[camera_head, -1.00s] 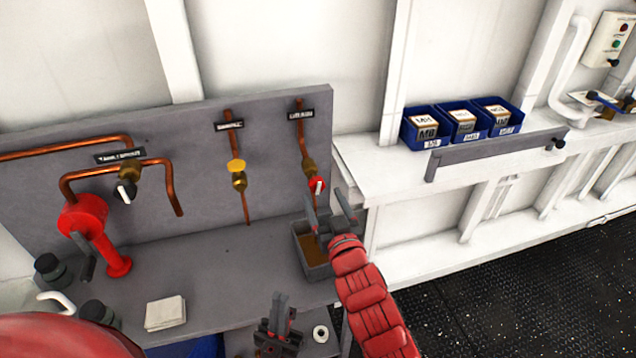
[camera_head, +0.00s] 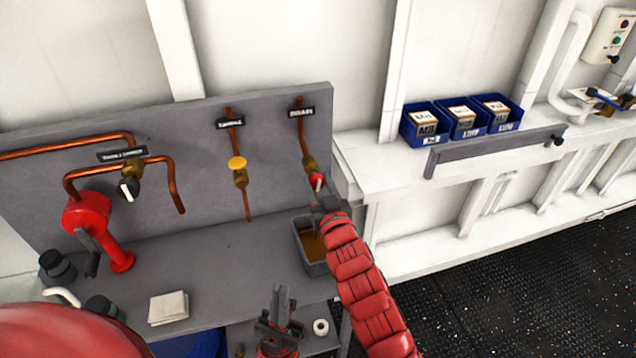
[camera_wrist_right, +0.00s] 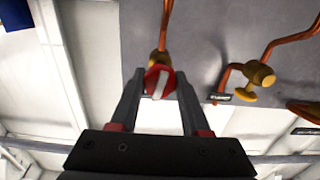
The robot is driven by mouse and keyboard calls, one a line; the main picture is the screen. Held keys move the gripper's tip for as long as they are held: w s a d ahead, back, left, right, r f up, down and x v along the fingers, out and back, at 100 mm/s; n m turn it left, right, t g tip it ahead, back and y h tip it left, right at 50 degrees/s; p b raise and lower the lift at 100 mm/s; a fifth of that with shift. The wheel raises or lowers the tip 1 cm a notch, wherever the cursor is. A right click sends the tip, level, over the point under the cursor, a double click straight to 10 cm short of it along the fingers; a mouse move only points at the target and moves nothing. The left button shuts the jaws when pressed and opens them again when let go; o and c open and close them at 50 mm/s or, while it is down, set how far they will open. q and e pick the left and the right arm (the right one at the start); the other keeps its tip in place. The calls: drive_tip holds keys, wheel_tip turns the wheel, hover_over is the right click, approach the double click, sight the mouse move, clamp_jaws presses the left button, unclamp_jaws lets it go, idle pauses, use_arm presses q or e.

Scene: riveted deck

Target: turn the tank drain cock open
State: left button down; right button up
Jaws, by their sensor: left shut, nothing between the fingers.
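The drain cock (camera_head: 317,180) is a red knob with a white stripe on a brass body, on the copper pipe under the right-hand label. My right gripper (camera_head: 322,192) is at it, partly covering it in the head view. In the right wrist view the red knob (camera_wrist_right: 160,82) sits between the fingertips of my right gripper (camera_wrist_right: 161,85). The fingers stand apart on either side; firm contact cannot be made out. The white stripe runs nearly along the fingers. My left gripper (camera_head: 279,312) is shut and empty, low in front of the bench.
A grey tray with brown contents (camera_head: 314,268) stands below the cock. A yellow-handled sample valve (camera_head: 238,164), a black-handled valve (camera_head: 128,188) and a red pump (camera_head: 90,215) are to the left. A white pad (camera_head: 168,308) lies on the bench. Blue bins (camera_head: 432,142) stand right.

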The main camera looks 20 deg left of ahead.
clamp_jaws()
drive_tip(key=shift+f+n+b, duration=0.2)
drive_tip(key=shift+n+b, duration=0.7)
drive_tip(key=shift+b, duration=0.25)
drive_tip(key=shift+r, duration=0.2)
drive_tip(key=o, duration=0.7)
unclamp_jaws()
drive_tip(key=shift+c, duration=0.2)
